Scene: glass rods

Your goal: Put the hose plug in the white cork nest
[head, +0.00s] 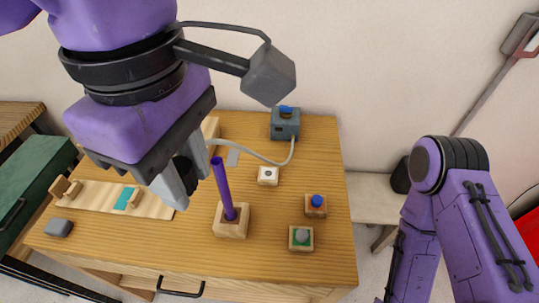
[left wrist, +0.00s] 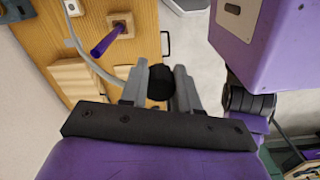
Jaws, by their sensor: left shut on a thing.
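My left gripper (head: 182,190) hangs over the left-middle of the table, pointing down. It is shut on the hose plug, a black round piece (left wrist: 160,82) between its fingers in the left wrist view; the fingers partly hide it. A pale grey hose (head: 255,153) runs from a grey box (head: 285,124) at the back toward this gripper. My right gripper is not in view.
A wooden block (head: 231,222) holding an upright, leaning purple rod (head: 222,185) stands near the gripper. Blocks with a blue top (head: 316,206) and a green top (head: 301,239) stand at the right. A wooden rack (head: 100,196) and grey lump (head: 58,228) lie left.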

